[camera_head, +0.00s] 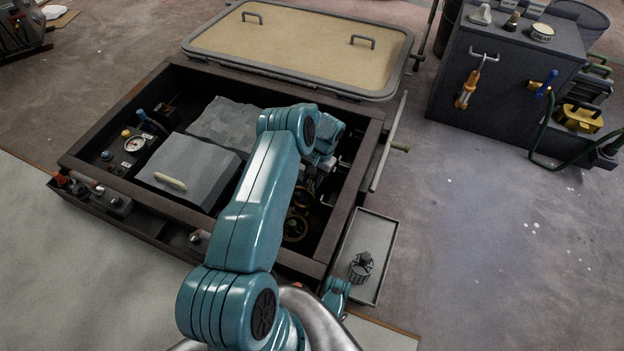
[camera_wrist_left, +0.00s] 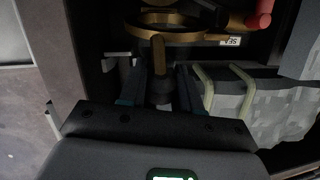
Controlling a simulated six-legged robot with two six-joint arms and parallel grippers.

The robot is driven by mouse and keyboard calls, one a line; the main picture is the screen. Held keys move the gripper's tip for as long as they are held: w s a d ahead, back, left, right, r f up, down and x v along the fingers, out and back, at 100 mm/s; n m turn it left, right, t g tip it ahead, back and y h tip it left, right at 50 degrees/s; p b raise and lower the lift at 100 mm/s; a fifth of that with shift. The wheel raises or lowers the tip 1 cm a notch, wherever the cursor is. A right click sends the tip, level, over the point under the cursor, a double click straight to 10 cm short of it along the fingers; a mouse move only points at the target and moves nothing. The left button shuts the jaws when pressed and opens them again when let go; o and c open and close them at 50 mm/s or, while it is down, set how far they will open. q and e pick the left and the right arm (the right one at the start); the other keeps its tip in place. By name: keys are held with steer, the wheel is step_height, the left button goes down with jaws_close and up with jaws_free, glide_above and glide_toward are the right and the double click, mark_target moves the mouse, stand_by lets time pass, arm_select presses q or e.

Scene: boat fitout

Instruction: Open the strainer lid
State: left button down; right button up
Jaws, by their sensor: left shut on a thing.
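The left wrist view shows a brass ring (camera_wrist_left: 185,37) with a brass bar (camera_wrist_left: 159,55) standing out from it toward me; I take these for the strainer lid and its handle. My left gripper (camera_wrist_left: 160,88) has its teal fingers on either side of the bar and is shut on it. In the head view, my left arm reaches into the open hatch bay, and its wrist and links hide the fingertips and most of the lid. Round brass fittings (camera_head: 296,228) show below the arm in the bay.
A dark frame (camera_head: 340,215) rims the bay, with grey boxes (camera_head: 188,165) inside left. A tray (camera_head: 375,238) holding a small basket (camera_head: 361,266) stands right of it. A dark cabinet (camera_head: 500,90) stands at the upper right.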

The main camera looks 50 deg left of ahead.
arm_select(q)
steer(key=shift+d+f, duration=0.15)
steer(key=shift+d, duration=0.15)
steer(key=c, duration=0.8)
jaws_free()
steer(key=shift+c, duration=0.2)
steer(key=shift+a, duration=0.1)
arm_select(e)
steer(key=shift+d, duration=0.1)
arm_select(q)
steer(key=shift+w+a+r, duration=0.1)
steer(key=shift+r, duration=0.3)
steer(key=p+v, duration=0.5)
steer(key=v, duration=1)
steer(key=shift+w+r+p, duration=0.2)
steer(key=shift+r+p, duration=0.05)
steer(key=shift+p, duration=0.05)
arm_select(e)
steer(key=s+r+g, duration=0.1)
steer(key=s+r, duration=0.3)
steer(key=r, duration=0.1)
steer(key=shift+a+r+g, duration=0.2)
steer(key=shift+a+g, duration=0.1)
steer(key=shift+a, duration=0.15)
arm_select(q)
steer(key=shift+s+a, duration=0.15)
steer(key=shift+s, duration=0.05)
arm_select(e)
steer(key=shift+s, duration=0.2)
